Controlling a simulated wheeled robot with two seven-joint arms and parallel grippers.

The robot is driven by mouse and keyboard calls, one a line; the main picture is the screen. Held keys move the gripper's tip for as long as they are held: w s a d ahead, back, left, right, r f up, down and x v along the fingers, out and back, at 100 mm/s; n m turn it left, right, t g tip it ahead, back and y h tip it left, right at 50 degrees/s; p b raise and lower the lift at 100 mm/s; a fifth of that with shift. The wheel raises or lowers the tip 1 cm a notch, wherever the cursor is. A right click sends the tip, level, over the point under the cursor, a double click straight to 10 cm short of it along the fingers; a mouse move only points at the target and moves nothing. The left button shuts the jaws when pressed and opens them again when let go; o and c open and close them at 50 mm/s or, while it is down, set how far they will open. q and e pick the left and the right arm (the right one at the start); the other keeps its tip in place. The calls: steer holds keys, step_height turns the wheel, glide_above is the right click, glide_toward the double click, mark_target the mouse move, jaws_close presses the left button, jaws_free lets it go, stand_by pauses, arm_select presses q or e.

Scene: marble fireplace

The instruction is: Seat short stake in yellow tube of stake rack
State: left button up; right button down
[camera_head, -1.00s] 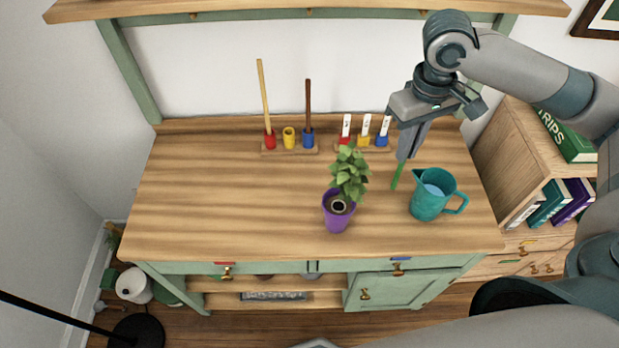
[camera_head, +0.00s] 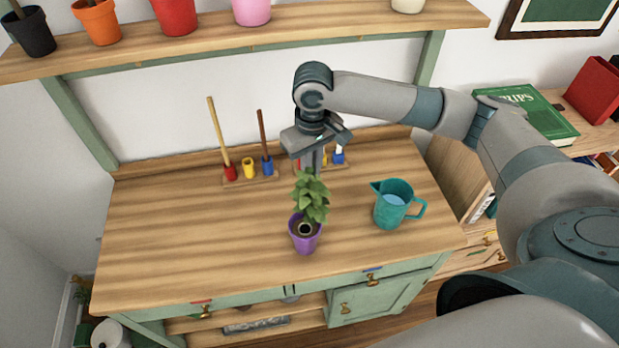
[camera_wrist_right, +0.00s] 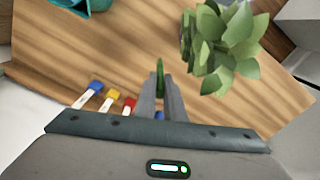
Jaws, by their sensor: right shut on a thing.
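The stake rack (camera_head: 257,180) stands at the back left of the tabletop. Its red tube (camera_head: 230,173) holds a tall tan stake, its blue tube (camera_head: 267,166) a dark brown one. The yellow tube (camera_head: 249,168) between them is empty. My right gripper (camera_head: 312,165) is right of the rack, behind the potted plant, whose leaves hide the fingertips. In the wrist view the right gripper (camera_wrist_right: 161,82) is shut on a short green stake (camera_wrist_right: 160,64). The stake is hidden in the head view. My left gripper is not in view.
A purple pot (camera_head: 305,235) with a leafy plant (camera_head: 311,195) stands front of the gripper. A teal pitcher (camera_head: 390,205) is to the right. A second rack with white labels is partly hidden behind the gripper. The tabletop's left side is clear.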

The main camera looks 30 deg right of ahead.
steer(key=shift+w+a+f, duration=0.15)
steer(key=shift+a, duration=0.05)
steer(key=shift+f+p, duration=0.6)
steer(key=shift+f, duration=1.55)
steer(key=c, duration=1.8)
jaws_free()
steer(key=shift+c, duration=0.2)
